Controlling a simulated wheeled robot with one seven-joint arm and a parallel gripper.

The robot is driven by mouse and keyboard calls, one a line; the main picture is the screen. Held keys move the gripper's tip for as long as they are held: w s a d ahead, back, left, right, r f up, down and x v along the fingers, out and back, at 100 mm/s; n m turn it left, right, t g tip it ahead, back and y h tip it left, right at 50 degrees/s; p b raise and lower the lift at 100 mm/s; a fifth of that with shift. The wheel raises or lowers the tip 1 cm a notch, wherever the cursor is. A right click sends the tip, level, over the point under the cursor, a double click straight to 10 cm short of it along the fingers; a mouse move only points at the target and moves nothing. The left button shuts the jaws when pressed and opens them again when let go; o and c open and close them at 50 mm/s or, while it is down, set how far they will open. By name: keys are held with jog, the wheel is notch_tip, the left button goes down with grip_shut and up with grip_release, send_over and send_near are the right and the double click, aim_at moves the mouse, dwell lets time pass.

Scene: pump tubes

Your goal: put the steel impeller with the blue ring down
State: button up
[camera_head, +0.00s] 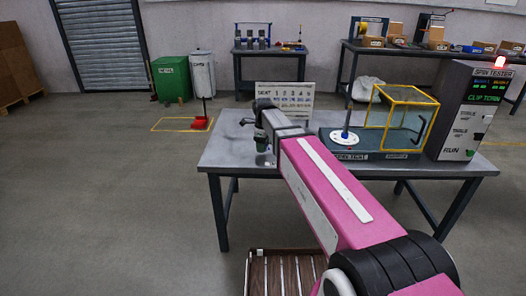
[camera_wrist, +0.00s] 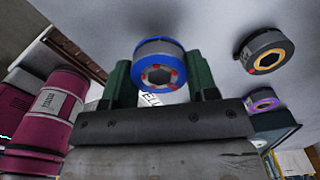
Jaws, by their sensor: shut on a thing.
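The steel impeller with the blue ring (camera_wrist: 158,52) is between the two dark green fingers of my gripper (camera_wrist: 160,80) in the wrist view. Its round face with a dark centre hole and red marks points at the camera. My gripper is shut on it. In the head view my gripper (camera_head: 262,142) is over the left part of the grey table (camera_head: 228,150). My own arm covers part of the table there, and I cannot make out the blue ring or the gap below it in that view.
In the wrist view, an impeller with an orange-yellow ring (camera_wrist: 266,57) and one with a purple ring (camera_wrist: 264,102) are at the right. A spindle fixture (camera_head: 346,136), a yellow-framed clear box (camera_head: 404,116) and the spin tester (camera_head: 474,110) occupy the table's right. A seat chart (camera_head: 288,98) stands behind.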

aim_at(263, 155)
jog(key=shift+f, duration=1.45)
jog(key=shift+f, duration=0.1)
jog(key=o, duration=1)
notch_tip(263, 155, up, 12)
